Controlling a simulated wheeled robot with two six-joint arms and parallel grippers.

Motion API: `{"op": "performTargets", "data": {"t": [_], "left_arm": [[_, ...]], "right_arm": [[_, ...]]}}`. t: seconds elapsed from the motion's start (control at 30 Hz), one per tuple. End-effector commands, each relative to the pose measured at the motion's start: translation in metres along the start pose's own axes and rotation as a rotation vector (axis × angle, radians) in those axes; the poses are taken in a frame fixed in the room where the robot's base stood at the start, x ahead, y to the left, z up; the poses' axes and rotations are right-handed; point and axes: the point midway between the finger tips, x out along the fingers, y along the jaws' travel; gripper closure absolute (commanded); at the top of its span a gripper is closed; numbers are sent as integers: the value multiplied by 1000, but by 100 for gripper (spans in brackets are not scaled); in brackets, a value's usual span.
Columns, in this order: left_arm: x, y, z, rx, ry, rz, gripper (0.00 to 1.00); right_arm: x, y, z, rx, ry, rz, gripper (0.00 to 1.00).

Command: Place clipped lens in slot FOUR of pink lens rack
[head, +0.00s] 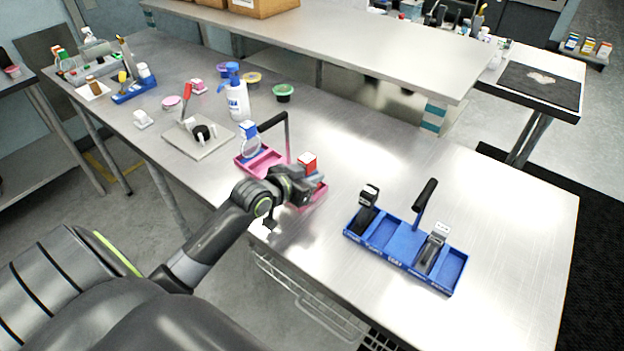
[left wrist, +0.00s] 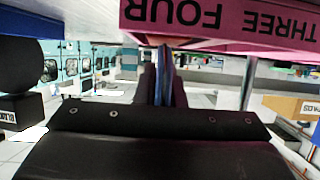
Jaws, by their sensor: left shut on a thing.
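The pink lens rack (head: 262,164) stands on the metal table, with a black handle rising from it. A lens with a blue-and-white clip (head: 249,139) stands upright at its left end. My left gripper (head: 304,184) is at the rack's right end, shut on the clipped lens, whose red clip (head: 307,162) shows just above it. The wrist view is upside down: the rack's front (left wrist: 235,45) reads THREE and FOUR, and the lens's thin bluish edge (left wrist: 165,80) lines up with FOUR between my fingers. I cannot tell whether it is seated. My right gripper is not in view.
A blue rack (head: 405,240) with dark clipped items and a handle stands to the right. A white bottle (head: 237,98), a small press-like stand (head: 198,138) and coloured lids lie behind and left.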

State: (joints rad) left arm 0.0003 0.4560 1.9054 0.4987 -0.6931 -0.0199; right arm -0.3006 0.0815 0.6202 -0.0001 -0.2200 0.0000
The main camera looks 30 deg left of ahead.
Motion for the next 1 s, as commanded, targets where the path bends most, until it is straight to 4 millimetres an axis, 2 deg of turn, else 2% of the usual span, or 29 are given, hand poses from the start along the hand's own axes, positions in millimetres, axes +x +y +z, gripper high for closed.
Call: {"op": "performTargets", "data": {"t": [0.1,0.47,0.5,0.63,1.0], "left_arm": [[4,0,10,0,0,-1,100],[5,0,13,0,1,0,100],[5,0,12,1,0,0,86],[5,0,12,0,0,0,69],[2,0,9,2,0,-1,69]], "right_arm": [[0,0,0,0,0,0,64],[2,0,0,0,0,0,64],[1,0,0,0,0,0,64],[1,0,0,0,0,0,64],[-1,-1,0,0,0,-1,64]]}}
